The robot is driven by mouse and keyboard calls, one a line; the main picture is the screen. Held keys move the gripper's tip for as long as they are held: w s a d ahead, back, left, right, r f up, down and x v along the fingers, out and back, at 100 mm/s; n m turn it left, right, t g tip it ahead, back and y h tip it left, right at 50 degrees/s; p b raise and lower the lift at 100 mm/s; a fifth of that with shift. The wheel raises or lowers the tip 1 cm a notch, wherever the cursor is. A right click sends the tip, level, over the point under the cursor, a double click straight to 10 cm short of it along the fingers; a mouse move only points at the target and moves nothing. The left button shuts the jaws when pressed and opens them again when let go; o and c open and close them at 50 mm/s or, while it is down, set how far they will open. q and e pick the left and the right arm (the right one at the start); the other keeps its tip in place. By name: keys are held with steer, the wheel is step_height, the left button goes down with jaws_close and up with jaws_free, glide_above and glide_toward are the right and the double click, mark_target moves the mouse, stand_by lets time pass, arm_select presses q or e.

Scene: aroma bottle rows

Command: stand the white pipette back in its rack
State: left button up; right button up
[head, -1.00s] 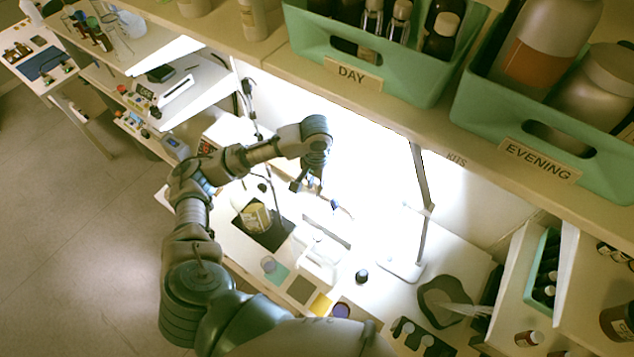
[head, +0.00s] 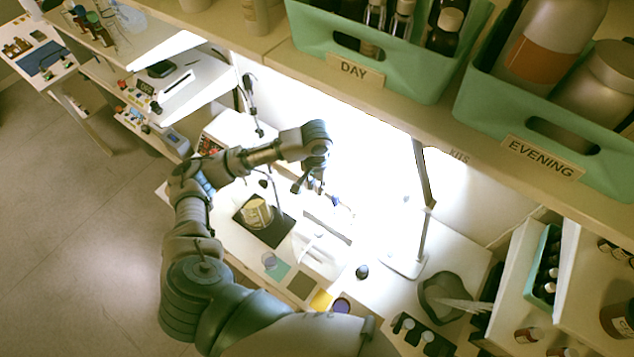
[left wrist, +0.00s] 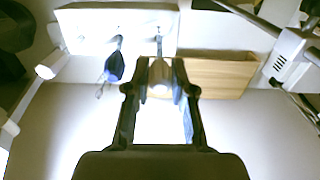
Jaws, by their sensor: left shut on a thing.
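My left gripper (head: 312,186) hangs over the lit bench in the head view. In the left wrist view its fingers (left wrist: 160,78) are shut on a pale piece, the white pipette (left wrist: 159,72); only a short part of it shows. The white rack (left wrist: 88,33) is a pale block at the top left of the wrist view, close to the fingertips. A blue pipette (left wrist: 115,66) hangs at it, left of the fingers. Whether the white pipette touches the rack, I cannot tell. My right gripper is not in view.
A wooden box (left wrist: 222,76) lies right of the fingers in the wrist view. In the head view, a jar (head: 257,212) stands on a dark mat, and a lamp (head: 424,190) stands to the right. Shelf bins (head: 440,75) overhang the bench.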

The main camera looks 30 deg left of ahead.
arm_select(q)
steer(key=shift+f, duration=0.1)
stand_by(0.3)
steer(key=shift+d+f, duration=0.1)
steer(key=shift+f, duration=0.9)
steer(key=o, duration=0.7)
steer(key=shift+o, duration=0.2)
steer(key=shift+r, duration=0.15)
steer(key=shift+r, duration=2.4)
steer(key=shift+r, duration=0.1)
